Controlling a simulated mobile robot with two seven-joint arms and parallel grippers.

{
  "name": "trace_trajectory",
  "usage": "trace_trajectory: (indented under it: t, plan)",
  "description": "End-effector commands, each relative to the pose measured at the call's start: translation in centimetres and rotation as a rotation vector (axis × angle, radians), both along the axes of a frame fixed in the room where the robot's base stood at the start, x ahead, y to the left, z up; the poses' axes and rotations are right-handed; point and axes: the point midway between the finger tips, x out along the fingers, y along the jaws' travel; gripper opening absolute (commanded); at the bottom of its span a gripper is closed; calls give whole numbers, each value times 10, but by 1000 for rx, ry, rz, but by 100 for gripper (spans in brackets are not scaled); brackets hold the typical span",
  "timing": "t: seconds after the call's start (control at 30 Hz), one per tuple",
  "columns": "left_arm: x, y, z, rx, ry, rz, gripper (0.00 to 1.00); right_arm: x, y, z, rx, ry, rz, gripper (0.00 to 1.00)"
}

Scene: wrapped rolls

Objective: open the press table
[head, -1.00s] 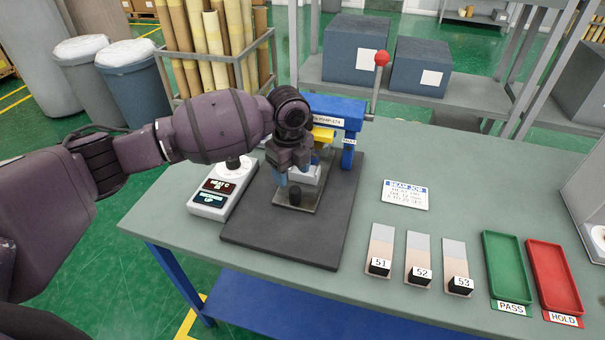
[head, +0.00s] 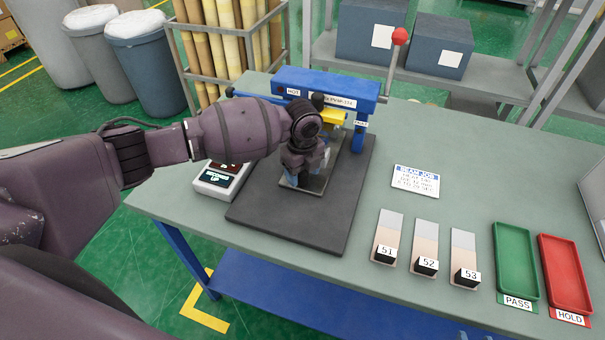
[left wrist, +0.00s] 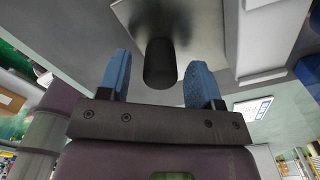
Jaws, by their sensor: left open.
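The press has a blue frame (head: 330,86) with a yellow part (head: 334,116) under it, on a dark base mat (head: 300,221). Its table is a small grey plate (head: 318,186), also in the left wrist view (left wrist: 205,25). A black knob (left wrist: 160,64) at the plate's front edge stands between my left gripper's blue fingers (left wrist: 160,82). The fingers are open, with a gap on each side of the knob. In the head view my left gripper (head: 304,176) comes down over the plate's front and hides most of the knob. My right gripper is out of view.
A red-knobbed lever (head: 400,37) stands up at the press's right. A display box (head: 221,180) sits left, partly behind my arm. Samples (head: 427,247), a green tray (head: 515,258) and a red tray (head: 566,270) lie right.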

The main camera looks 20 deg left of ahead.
Motion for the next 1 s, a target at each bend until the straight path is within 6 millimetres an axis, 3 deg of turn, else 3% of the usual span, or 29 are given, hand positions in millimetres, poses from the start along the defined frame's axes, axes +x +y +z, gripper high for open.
trace_trajectory:
  t: [0.17, 0.47, 0.83, 1.0]
  plan:
    - [-1, 0, -11, 0, 1, 0, 59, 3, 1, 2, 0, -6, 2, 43]
    - [0, 0, -12, 1, 1, 0, 59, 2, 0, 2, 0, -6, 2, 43]
    - [0, 0, -12, 1, 1, 0, 2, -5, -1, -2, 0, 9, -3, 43]
    - [0, 0, -12, 1, 1, 0, 0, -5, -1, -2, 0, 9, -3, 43]
